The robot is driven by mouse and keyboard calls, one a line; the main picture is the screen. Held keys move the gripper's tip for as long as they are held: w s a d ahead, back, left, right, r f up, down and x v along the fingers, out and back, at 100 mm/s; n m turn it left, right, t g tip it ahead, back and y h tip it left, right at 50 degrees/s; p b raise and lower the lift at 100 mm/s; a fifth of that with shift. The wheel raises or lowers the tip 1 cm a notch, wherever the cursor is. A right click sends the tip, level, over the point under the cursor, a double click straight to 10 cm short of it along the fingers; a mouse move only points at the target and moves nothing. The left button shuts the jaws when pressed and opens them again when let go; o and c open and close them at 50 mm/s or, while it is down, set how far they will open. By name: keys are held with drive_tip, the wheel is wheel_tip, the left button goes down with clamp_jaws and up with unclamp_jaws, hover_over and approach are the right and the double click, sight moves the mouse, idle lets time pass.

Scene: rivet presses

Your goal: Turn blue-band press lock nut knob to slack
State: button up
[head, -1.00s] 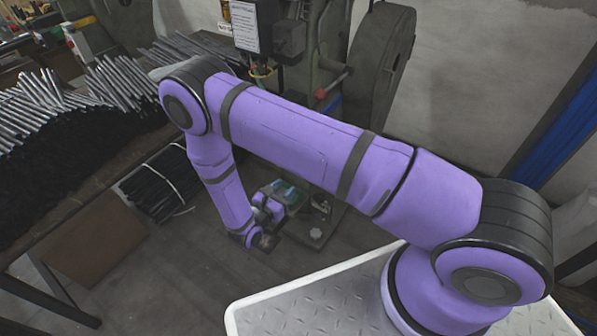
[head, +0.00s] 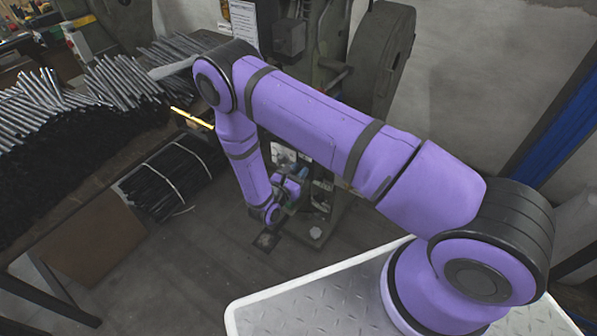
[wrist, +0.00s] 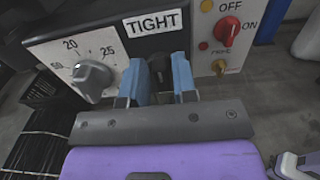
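In the wrist view my gripper (wrist: 161,82) has two blue fingers held apart, pointing at the panel under a white TIGHT label (wrist: 153,22). A dark knob (wrist: 160,68) shows in the gap between the fingers, partly hidden by them. I cannot tell whether the fingers touch it. A grey pointer knob (wrist: 91,77) on a numbered dial is left of the fingers. The press (head: 300,65) stands behind my arm in the head view. Its colour band is not visible now, and my fingertips are too small to make out there.
A bench of metal rods (head: 75,130) stands left in the head view. Bundled dark rods (head: 170,180) lie beside it.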

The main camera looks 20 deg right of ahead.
clamp_jaws()
drive_tip(key=shift+a+n, duration=0.1)
drive_tip(key=shift+n, duration=0.2)
drive_tip(key=n, duration=0.8)
drive_tip(key=shift+w+a+f, duration=0.15)
drive_tip(key=shift+w+a, duration=0.1)
drive_tip(key=shift+w, duration=0.1)
drive_tip(key=n, duration=0.4)
drive_tip(key=shift+w+a+f+n, duration=0.1)
drive_tip(key=shift+w+f+n, duration=0.05)
drive_tip(key=shift+f+n, duration=0.15)
drive_tip(key=n, duration=0.4)
drive_tip(key=shift+f+n, duration=0.25)
drive_tip(key=shift+n, duration=0.05)
